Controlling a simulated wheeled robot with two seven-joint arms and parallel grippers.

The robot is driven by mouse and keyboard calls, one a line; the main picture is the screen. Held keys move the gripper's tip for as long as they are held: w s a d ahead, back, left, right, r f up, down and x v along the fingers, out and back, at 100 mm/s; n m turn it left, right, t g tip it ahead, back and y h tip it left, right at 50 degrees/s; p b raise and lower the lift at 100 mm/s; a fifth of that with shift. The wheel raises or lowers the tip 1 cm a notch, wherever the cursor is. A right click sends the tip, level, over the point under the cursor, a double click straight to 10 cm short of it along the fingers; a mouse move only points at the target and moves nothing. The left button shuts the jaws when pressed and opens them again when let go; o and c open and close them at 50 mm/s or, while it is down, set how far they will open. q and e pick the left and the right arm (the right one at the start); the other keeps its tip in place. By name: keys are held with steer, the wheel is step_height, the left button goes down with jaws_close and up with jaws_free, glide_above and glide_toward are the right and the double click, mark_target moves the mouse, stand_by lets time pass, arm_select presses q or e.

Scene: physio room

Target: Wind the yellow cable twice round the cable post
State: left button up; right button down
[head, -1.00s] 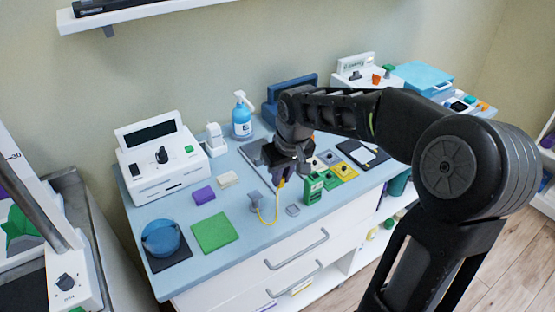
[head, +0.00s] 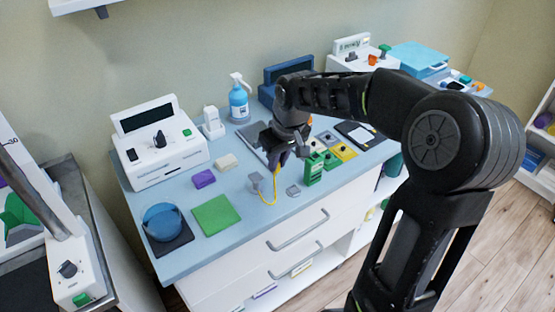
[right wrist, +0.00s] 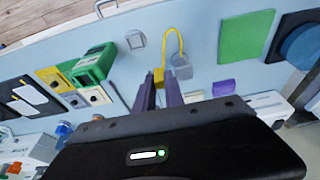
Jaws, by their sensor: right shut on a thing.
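My right gripper (head: 276,160) is above the blue bench top, fingers pointing down. It is shut on the yellow end piece of the yellow cable (head: 275,187); the right wrist view shows this end between the fingertips (right wrist: 157,80). The cable (right wrist: 180,42) bends in a slack loop from there to a grey piece (right wrist: 182,71), also in the head view (head: 256,179). A second small grey piece (head: 293,191) sits apart on the bench (right wrist: 136,40). I cannot tell which grey piece, if either, is the cable post. No turn of cable around a post shows. My left gripper is not in view.
A green device (head: 313,170) stands close right of the gripper. Left are a purple block (head: 204,179), a cream block (head: 227,162) and a green mat (head: 216,215). A pump bottle (head: 238,102) and white machine (head: 160,148) stand behind. The bench front edge is near.

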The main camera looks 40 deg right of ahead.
steer(key=shift+f+b, duration=2.05)
steer(key=shift+f, duration=0.85)
